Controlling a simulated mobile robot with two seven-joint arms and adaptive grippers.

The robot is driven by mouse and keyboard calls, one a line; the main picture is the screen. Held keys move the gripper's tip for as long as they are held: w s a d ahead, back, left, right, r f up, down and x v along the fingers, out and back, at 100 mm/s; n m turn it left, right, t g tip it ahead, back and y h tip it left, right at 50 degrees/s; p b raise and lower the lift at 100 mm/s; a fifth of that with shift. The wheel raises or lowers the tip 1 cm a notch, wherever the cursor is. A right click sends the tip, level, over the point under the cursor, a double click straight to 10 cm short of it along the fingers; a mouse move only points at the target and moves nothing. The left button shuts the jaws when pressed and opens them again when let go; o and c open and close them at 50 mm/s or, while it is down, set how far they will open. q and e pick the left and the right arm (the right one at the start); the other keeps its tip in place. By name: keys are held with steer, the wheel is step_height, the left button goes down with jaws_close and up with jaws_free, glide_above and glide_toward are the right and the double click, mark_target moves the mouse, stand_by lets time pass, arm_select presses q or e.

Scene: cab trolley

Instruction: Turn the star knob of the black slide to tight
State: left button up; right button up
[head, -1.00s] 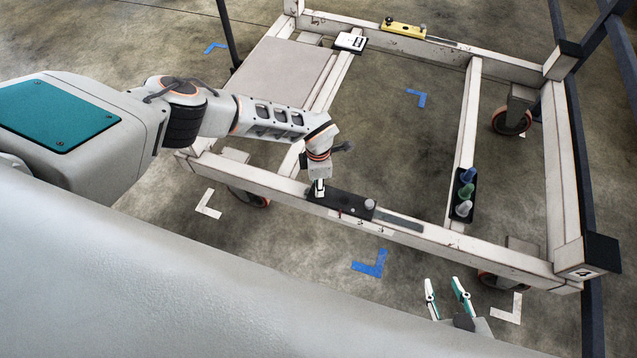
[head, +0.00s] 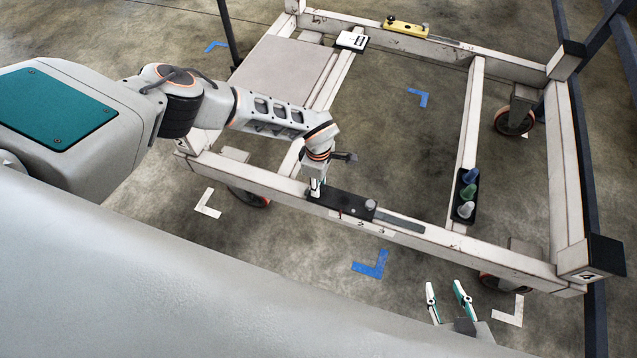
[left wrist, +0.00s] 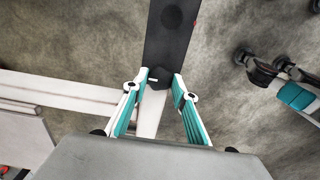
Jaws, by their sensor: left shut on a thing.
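The black slide (head: 345,204) lies on the trolley's near white beam. Its star knob (left wrist: 158,82) is dark and sits at the slide's near end in the left wrist view, with a small white mark beside it. My left gripper (head: 317,188) points down at the slide's left end, fingers on either side of the knob and shut on it. It also shows in the left wrist view (left wrist: 160,76). In the head view the gripper hides the knob. My right gripper (head: 444,286) is open and empty, in front of the trolley.
A yellow slide (head: 405,28) sits on the far beam. A white device (head: 351,41) lies near the grey panel (head: 285,72). The trolley's middle is open to the floor.

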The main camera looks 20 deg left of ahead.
arm_select(q)
steer(key=shift+s, duration=0.1)
steer(key=o, duration=1.1)
step_height(320, 180, up, 12)
steer(key=shift+f, duration=0.1)
stand_by(0.3)
